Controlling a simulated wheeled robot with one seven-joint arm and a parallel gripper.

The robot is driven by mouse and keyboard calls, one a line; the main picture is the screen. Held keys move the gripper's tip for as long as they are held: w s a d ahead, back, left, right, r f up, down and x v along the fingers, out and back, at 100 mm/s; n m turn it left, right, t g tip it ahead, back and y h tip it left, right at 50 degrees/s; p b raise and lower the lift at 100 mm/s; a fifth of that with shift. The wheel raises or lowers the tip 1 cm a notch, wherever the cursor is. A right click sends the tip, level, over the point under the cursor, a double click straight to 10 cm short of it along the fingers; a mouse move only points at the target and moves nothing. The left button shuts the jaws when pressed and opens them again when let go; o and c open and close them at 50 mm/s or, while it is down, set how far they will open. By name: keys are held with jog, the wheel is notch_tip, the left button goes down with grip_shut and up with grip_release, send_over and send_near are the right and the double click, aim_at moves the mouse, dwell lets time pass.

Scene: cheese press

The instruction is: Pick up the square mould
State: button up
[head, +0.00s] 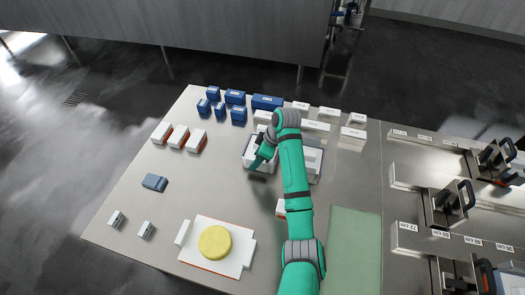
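A pale square open-topped container with a grey rim, which looks like a square mould (248,153), stands on the grey table (190,222) just above the middle of the head view. A second pale square container (313,160) stands to its right, partly hidden behind my arm. I cannot tell which of the two is the square mould. My arm reaches up the picture and bends down to the left, and my gripper (257,163) is at or over the left container. Its fingers are too small to tell whether they are open or touching it.
Several blue boxes (268,102) and white blocks (352,133) line the back. White-and-red blocks (196,141) and a grey-blue block (154,182) stand left. A yellow round (215,242) lies on a white board in front. A green mat (354,250) and clamp-like devices (446,205) are right.

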jog(key=shift+c, duration=0.6)
grip_shut()
dwell(0.9)
